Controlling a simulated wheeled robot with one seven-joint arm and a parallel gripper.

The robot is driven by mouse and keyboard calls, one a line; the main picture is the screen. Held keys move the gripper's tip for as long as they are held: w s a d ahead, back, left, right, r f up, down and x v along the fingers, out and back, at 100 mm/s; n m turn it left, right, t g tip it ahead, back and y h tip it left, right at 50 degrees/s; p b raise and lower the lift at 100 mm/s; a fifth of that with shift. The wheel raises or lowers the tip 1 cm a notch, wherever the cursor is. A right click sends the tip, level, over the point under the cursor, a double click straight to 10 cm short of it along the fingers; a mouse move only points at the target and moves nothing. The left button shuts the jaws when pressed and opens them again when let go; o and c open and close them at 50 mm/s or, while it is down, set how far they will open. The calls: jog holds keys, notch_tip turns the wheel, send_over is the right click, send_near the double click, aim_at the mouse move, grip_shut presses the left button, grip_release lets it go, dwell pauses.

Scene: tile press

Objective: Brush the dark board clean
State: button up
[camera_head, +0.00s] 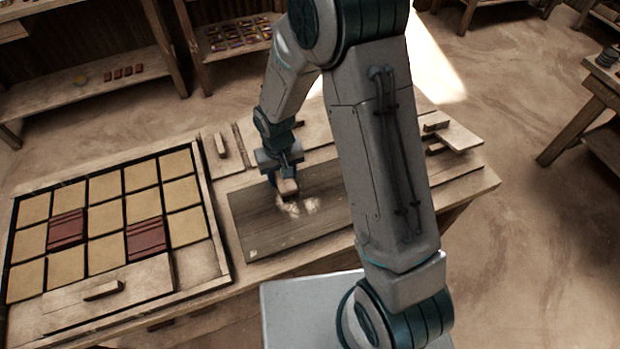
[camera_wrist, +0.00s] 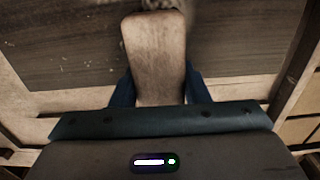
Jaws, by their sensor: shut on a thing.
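The dark board (camera_head: 262,226) lies flat on the wooden table, and part of it is hidden behind my arm. Pale dust (camera_head: 302,206) lies in a patch near its middle, with a small pale fleck near its lower left corner. My gripper (camera_head: 284,180) is over the board, shut on a brush with a wooden back (camera_head: 288,187). The brush is at the edge of the pale patch; I cannot tell whether its bristles touch the board. In the wrist view the brush (camera_wrist: 156,55) points away from me, over the dark board (camera_wrist: 70,45).
A framed tray (camera_head: 218,235) of tan and dark red tiles fills the table's left side. A wooden block with a handle (camera_head: 103,290) lies at its front. A small wooden piece (camera_head: 221,146) stands behind the board. Stacked wooden pieces (camera_head: 445,135) lie at the right.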

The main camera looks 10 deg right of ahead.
jog(key=shift+w+r+p, duration=0.15)
jog(key=shift+w+p, duration=0.15)
jog(key=shift+p, duration=0.1)
jog(key=r, duration=0.1)
jog(key=r+p, duration=0.1)
jog(key=r, duration=0.1)
jog(key=shift+s+r, duration=0.2)
jog(key=shift+s, duration=0.05)
jog(key=shift+w+r+p, duration=0.15)
jog(key=shift+r+p, duration=0.5)
jog(key=shift+p, duration=0.05)
jog(key=shift+r+p, duration=0.8)
jog(key=shift+r, duration=0.6)
